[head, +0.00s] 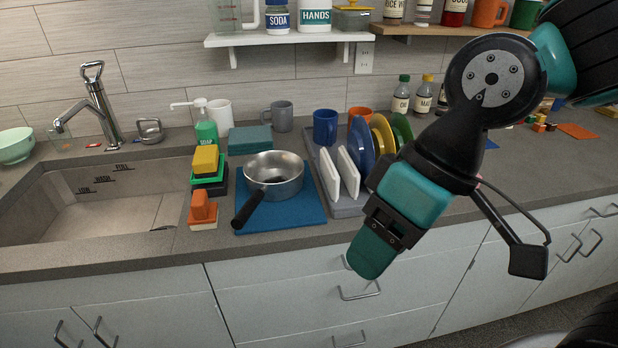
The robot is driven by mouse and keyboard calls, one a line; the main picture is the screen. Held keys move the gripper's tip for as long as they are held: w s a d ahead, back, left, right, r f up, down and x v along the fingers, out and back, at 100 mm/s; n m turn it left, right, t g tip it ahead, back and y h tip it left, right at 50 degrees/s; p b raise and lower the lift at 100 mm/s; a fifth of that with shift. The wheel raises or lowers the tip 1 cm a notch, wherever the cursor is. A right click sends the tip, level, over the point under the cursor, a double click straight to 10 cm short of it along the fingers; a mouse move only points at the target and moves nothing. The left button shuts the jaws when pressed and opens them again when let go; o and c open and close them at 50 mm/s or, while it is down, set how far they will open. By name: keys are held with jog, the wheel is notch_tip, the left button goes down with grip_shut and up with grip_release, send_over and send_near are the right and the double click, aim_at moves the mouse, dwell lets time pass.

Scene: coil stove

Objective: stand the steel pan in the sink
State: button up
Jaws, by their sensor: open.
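The steel pan (273,174) stands upright on a blue mat (279,213) on the counter, right of the sink. Its black handle (248,209) points toward the counter's front edge, down and left. The sink (91,201) is a grey basin at the left; the part of it in view looks empty. My gripper (362,264) is open and empty. It hangs in front of the counter edge, right of the pan and apart from it.
Sponges (205,160) and an orange-handled brush (203,209) stand between sink and pan. A dish rack (349,207) with white boards and coloured plates is right of the pan. The faucet (97,110) rises behind the sink. A green soap bottle (206,129) stands behind the sponges.

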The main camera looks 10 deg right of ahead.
jog(key=w+a+f+m+y+b, duration=0.3)
jog(key=w+f+m+y+b, duration=0.2)
jog(key=w+f, duration=0.3)
jog(key=m+t+y+b, duration=0.3)
jog(key=m+t+b, duration=0.1)
jog(key=m+t, duration=0.5)
send_near(256, 204)
jog(key=w+a+p, duration=0.1)
jog(key=a+m+p, duration=0.1)
jog(key=p, duration=0.1)
jog(key=shift+w+a+f+g+p, duration=0.25)
jog(key=shift+w+f+g+p, duration=0.05)
jog(key=shift+w+f, duration=0.1)
jog(key=p+x, duration=0.2)
jog(key=x, duration=0.3)
jog(key=shift+w+a+r, duration=0.1)
jog(key=shift+w+a, duration=0.1)
jog(key=shift+w, duration=0.05)
jog(key=shift+w+a, duration=0.2)
jog(key=shift+a, duration=0.05)
jog(key=shift+c, duration=0.5)
grip_shut()
